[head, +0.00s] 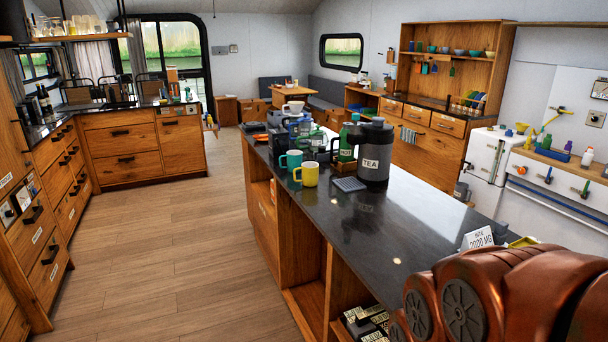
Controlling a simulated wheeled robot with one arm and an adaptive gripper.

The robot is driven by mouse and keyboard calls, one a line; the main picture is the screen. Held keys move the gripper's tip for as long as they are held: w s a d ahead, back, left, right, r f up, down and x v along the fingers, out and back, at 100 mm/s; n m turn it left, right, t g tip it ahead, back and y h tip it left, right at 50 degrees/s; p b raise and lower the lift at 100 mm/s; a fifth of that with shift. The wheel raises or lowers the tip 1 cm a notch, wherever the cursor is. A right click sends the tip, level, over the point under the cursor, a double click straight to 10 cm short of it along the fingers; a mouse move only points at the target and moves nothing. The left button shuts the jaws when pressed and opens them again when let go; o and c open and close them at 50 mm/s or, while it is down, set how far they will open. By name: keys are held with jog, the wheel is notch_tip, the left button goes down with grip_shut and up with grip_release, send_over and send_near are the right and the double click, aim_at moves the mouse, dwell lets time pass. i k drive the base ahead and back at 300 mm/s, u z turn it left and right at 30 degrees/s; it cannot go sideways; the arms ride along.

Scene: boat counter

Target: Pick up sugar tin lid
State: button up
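I cannot make out a sugar tin or its lid in the head view. Several containers stand crowded on the dark island counter (362,232), and some hide one another. A grey pot labelled TEA (375,163) stands in front of the others on the right. A teal mug (292,160) and a yellow mug (307,175) stand at the left edge of the group. My gripper is not in view; only a copper-coloured part of my arm shows at the bottom right.
A small grey ridged mat (349,184) lies before the TEA pot. A white sign (477,240) stands near my arm. The counter's near part is mostly clear. Open wood floor (170,235) lies left of the island. A white unit (557,180) with bottles is at right.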

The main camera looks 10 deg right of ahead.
aim_at(280, 131)
jog(key=z, duration=0.3)
jog(key=k, duration=0.25)
jog(key=u, duration=1.25)
jog(key=i, duration=3.45)
jog(key=z, duration=1.25)
jog(key=i, duration=1.05)
jog(key=z, duration=0.25)
